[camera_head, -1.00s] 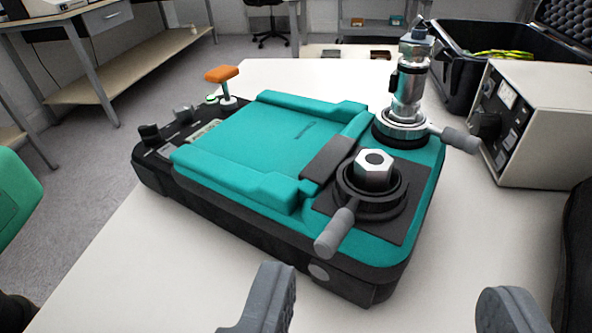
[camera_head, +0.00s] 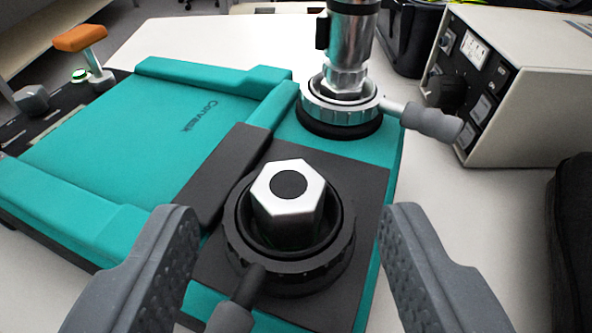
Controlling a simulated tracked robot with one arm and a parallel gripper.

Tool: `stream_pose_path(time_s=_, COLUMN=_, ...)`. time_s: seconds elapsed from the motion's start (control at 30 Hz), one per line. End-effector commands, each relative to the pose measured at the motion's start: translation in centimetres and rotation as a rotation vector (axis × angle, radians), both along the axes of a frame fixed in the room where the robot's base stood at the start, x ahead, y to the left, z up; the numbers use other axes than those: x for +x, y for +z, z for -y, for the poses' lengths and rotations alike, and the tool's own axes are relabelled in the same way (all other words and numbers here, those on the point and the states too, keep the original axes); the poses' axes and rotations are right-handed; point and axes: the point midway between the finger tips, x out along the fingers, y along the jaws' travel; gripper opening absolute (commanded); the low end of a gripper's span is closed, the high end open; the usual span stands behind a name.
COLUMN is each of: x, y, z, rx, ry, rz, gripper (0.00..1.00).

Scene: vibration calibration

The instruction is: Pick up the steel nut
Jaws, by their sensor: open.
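The steel nut (camera_head: 289,203) is a silver hexagonal piece with a dark round centre on top. It sits upright inside a black ring (camera_head: 335,252) on the teal device (camera_head: 130,125). My gripper (camera_head: 285,225) is open, with one grey finger on each side of the nut in the picture. The fingers appear nearer to the camera than the nut, and neither visibly touches it. The lower part of the nut is hidden in the ring. A grey-tipped lever (camera_head: 235,312) sticks out from the ring toward the camera, between the fingers.
A metal cylinder (camera_head: 350,40) stands upright in a second ring behind the nut, with a grey lever (camera_head: 432,121) pointing right. An orange-topped knob (camera_head: 82,40) stands at the far left. A beige instrument box (camera_head: 535,90) is at the right. A dark object (camera_head: 575,230) lies at the right edge.

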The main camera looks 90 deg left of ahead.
Motion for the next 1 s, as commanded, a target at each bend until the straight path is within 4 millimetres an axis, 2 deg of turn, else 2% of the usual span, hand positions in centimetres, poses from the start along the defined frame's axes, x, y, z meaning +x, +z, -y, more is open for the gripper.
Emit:
stream_pose_path(time_s=0.1, x=0.0, y=-0.6, z=-1.5, rx=0.001, ry=0.003, rz=-0.002, gripper=0.52)
stream_pose_path(time_s=0.2, x=0.0, y=-0.8, z=-2.1, rx=0.0, ry=0.0, rz=-0.002, gripper=0.52)
stream_pose_path(time_s=0.5, x=0.0, y=-0.9, z=-2.4, rx=-0.001, ry=-0.001, rz=-0.001, gripper=0.52)
stream_pose_path(time_s=0.53, x=0.0, y=-0.9, z=-2.4, rx=-0.001, ry=-0.001, rz=-0.001, gripper=0.5)
stream_pose_path(time_s=0.7, x=0.0, y=-0.9, z=-2.4, rx=-0.001, ry=0.0, rz=-0.001, gripper=0.03)
stream_pose_path(time_s=1.0, x=0.0, y=-0.8, z=-2.4, rx=-0.001, ry=0.0, rz=-0.001, gripper=0.02)
